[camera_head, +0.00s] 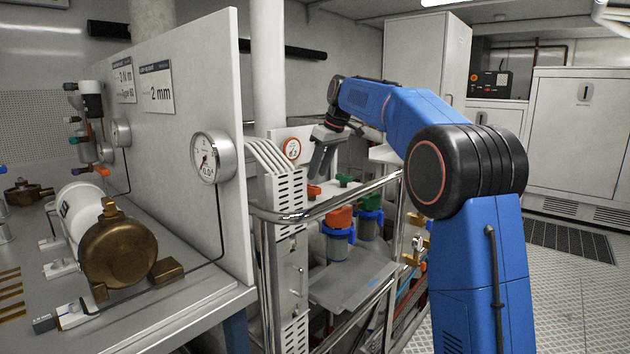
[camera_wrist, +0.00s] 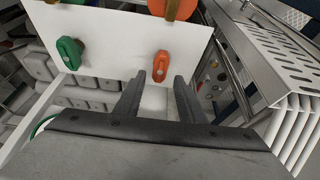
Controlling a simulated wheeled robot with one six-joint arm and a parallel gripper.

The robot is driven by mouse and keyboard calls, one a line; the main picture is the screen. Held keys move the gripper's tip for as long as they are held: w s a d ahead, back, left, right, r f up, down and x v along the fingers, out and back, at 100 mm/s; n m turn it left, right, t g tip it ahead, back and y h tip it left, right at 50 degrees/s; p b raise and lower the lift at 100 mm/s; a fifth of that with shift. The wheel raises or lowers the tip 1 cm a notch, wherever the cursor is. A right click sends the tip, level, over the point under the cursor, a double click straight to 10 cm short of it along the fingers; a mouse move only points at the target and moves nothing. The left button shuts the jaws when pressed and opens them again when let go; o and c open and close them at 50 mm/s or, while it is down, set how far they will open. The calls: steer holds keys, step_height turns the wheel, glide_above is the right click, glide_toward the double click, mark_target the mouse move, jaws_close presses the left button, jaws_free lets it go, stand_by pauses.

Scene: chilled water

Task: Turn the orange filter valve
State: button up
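The orange valve handle (camera_wrist: 162,66) is a small oblong knob on a white panel in the wrist view. It also shows in the head view (camera_head: 313,191), just below my gripper (camera_head: 320,171). In the wrist view my gripper (camera_wrist: 160,80) is open and empty, with its two dark fingers apart. The orange handle appears beyond the fingertips, roughly between them; I see no contact. A green valve handle (camera_wrist: 68,53) is to its left on the same panel, and it also shows in the head view (camera_head: 344,180).
A filter housing with an orange cap (camera_head: 340,217) and one with a green cap (camera_head: 370,203) hang below the valves. A metal rail (camera_head: 330,205) runs in front. A slotted white cover with curved pipes (camera_wrist: 275,55) stands close on the right in the wrist view.

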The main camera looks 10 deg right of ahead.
steer(key=v, duration=1.2)
steer(key=shift+s+a, duration=0.1)
